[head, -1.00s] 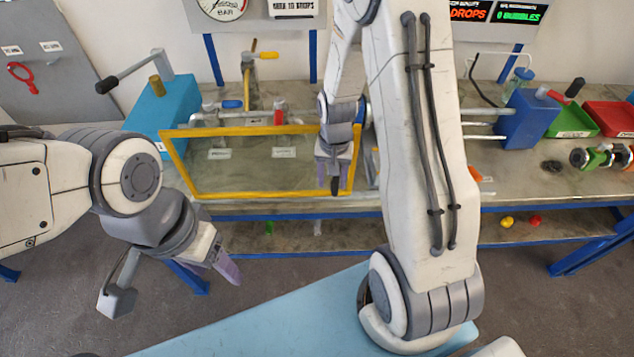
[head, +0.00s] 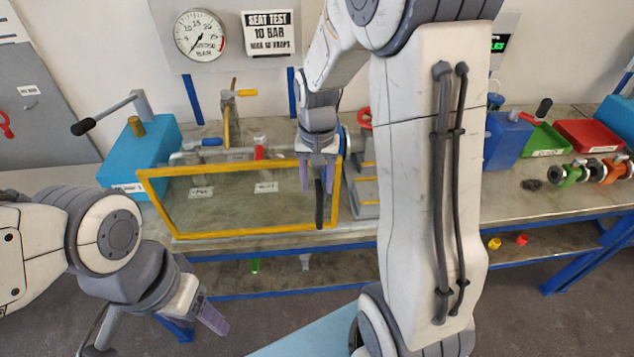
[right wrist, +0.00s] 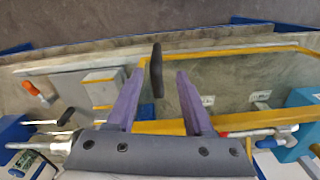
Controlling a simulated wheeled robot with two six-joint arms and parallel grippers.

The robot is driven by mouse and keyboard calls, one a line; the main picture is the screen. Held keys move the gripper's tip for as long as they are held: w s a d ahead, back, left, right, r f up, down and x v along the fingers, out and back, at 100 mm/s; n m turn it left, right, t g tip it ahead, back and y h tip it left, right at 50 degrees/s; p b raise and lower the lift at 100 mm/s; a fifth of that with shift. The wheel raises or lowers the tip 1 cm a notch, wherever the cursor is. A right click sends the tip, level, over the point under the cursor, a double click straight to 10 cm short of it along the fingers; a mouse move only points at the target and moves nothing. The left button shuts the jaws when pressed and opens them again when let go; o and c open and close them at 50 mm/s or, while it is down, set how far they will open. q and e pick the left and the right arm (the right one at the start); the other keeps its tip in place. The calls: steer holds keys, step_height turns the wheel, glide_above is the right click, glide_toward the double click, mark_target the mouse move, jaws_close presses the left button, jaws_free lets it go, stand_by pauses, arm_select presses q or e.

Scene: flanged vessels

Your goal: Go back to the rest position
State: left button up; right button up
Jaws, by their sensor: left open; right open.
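My left gripper (head: 206,312) is at the lower left of the head view, low in front of the bench, with nothing visible in it. My right gripper (head: 318,180) hangs in front of the right end of the yellow-framed clear screen (head: 262,234). Its two purple fingers stand apart in the right wrist view (right wrist: 157,100). A black handle (right wrist: 157,70) shows between and beyond the fingers there, and the black handle also shows between them in the head view (head: 319,204). I cannot tell whether they touch it.
The bench (head: 520,190) carries a blue block with a lever (head: 140,150) at left. Green (head: 546,140) and red (head: 590,134) trays and flanged parts (head: 590,172) are at right. A pressure gauge (head: 200,36) hangs on the wall. My right arm hides the bench's middle.

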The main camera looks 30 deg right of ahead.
stand_by(0.4)
steer(key=s+a+r+n+b, duration=0.25)
steer(key=s+a+n, duration=0.5)
steer(key=a, duration=0.65)
steer(key=s+a+n, duration=0.2)
steer(key=s+n, duration=0.1)
steer(key=s, duration=0.3)
steer(key=s+a+n+y, duration=0.1)
steer(key=s+a+n, duration=0.2)
steer(key=s, duration=0.4)
steer(key=shift+a, duration=0.1)
